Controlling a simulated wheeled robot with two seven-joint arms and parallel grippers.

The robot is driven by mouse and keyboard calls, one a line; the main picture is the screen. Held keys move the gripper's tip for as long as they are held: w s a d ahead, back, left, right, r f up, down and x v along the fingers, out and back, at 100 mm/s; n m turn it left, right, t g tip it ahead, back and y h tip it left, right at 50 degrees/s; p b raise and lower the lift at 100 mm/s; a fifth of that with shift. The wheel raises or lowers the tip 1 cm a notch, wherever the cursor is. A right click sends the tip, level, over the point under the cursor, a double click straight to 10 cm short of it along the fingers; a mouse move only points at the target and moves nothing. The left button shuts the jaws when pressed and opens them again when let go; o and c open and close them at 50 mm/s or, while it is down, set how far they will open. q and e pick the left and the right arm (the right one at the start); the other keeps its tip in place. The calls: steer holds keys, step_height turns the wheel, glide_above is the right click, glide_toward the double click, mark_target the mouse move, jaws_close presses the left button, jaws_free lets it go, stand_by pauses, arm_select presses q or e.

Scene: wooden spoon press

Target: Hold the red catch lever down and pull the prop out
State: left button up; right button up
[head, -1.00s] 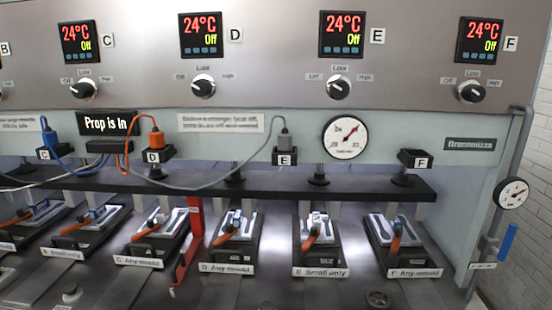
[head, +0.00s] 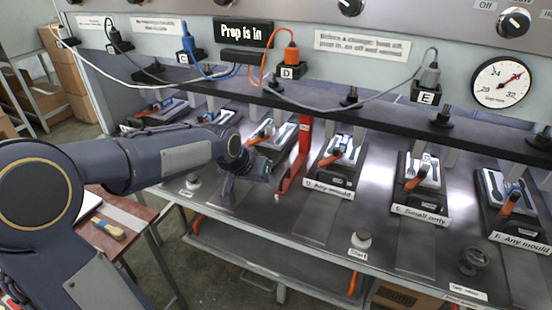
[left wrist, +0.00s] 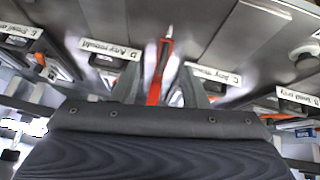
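The red prop (head: 301,140) stands upright under the dark beam, between the C and D press stations. A red lever (head: 287,183) slants from its foot toward the front of the bench. In the left wrist view a red bar with a pale tip (left wrist: 160,72) lies between my fingers. I cannot tell there where lever ends and prop begins. My left gripper (head: 250,182) is open and empty, just left of the red parts in the head view. Its two spread fingers also show in the left wrist view. My right gripper is in neither view.
A black sign (head: 243,33) reads "Prop is In". Presses with orange handles flank the prop, including the D press (head: 337,155). The long dark beam (head: 330,108) runs above them. A start button (head: 361,239) sits on the bench front. A small table (head: 115,225) stands at lower left.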

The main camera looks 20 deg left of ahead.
arm_select(q)
steer(key=m+y, duration=0.1)
glide_toward(282, 175)
steer(key=b+x, duration=0.2)
steer(key=x, duration=0.8)
steer(key=shift+d, duration=0.1)
steer(key=shift+r, duration=0.1)
steer(key=shift+s, duration=0.1)
jaws_close()
stand_by(0.6)
